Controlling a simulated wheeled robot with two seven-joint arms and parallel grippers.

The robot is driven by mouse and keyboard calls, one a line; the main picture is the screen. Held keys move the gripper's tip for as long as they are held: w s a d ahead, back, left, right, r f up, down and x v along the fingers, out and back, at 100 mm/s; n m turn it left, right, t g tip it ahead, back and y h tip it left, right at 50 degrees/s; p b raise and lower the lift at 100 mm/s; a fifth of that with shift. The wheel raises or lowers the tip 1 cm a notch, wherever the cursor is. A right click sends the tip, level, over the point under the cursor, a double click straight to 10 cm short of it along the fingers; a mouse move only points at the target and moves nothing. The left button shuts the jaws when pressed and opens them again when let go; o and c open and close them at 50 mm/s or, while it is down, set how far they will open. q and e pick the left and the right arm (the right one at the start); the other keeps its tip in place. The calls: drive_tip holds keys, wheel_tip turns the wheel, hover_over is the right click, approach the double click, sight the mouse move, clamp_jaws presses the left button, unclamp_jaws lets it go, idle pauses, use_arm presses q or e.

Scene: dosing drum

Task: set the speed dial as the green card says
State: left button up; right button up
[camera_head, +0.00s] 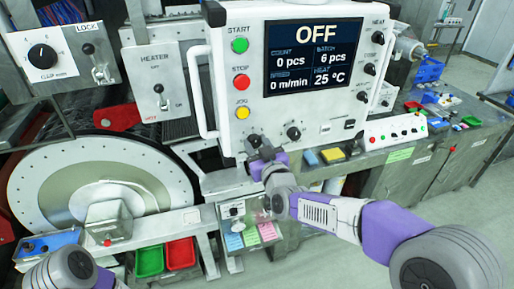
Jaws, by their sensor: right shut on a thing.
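The white control panel (225,90) fills the upper middle, with a screen (313,57) reading OFF, 0 m/min and 25 °C. My right gripper (261,152) is at the panel's lower edge, shut on a small dark dial (254,141), which it partly hides. Its label and pointer cannot be read, so I cannot tell from this view whether it is the speed dial. Another dark dial (293,133) sits just to its right. A small green card (250,236) stands below, between a blue and a pink card; its text is too small to read. My left gripper is out of view.
Green, red and yellow buttons (242,83) run down the panel's left side. A large round drum plate (90,185) is at the left. Red and green bins (181,253) sit below. A white button box (394,131) stands on the bench at the right.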

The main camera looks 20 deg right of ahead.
drive_tip(key=m+b, duration=0.2)
drive_tip(key=b, duration=0.1)
drive_tip(key=m+b, duration=0.2)
drive_tip(key=m, duration=0.1)
drive_tip(key=m+b, duration=0.3)
drive_tip(key=shift+f+b, duration=0.3)
drive_tip(key=m+b, duration=0.1)
drive_tip(key=m, duration=0.1)
drive_tip(key=m+b, duration=0.2)
drive_tip(key=shift+m+t+h, duration=0.3)
drive_tip(key=m+b, duration=0.2)
drive_tip(key=m, duration=0.3)
drive_tip(key=shift+r+h+b, duration=0.1)
drive_tip(key=shift+h+b, duration=0.2)
drive_tip(key=o, duration=1.1)
drive_tip(key=shift+c, duration=0.2)
drive_tip(key=shift+s, duration=0.1)
drive_tip(key=s, duration=0.7)
drive_tip(key=shift+s+d+f, duration=0.15)
drive_tip(key=shift+s+f, duration=0.05)
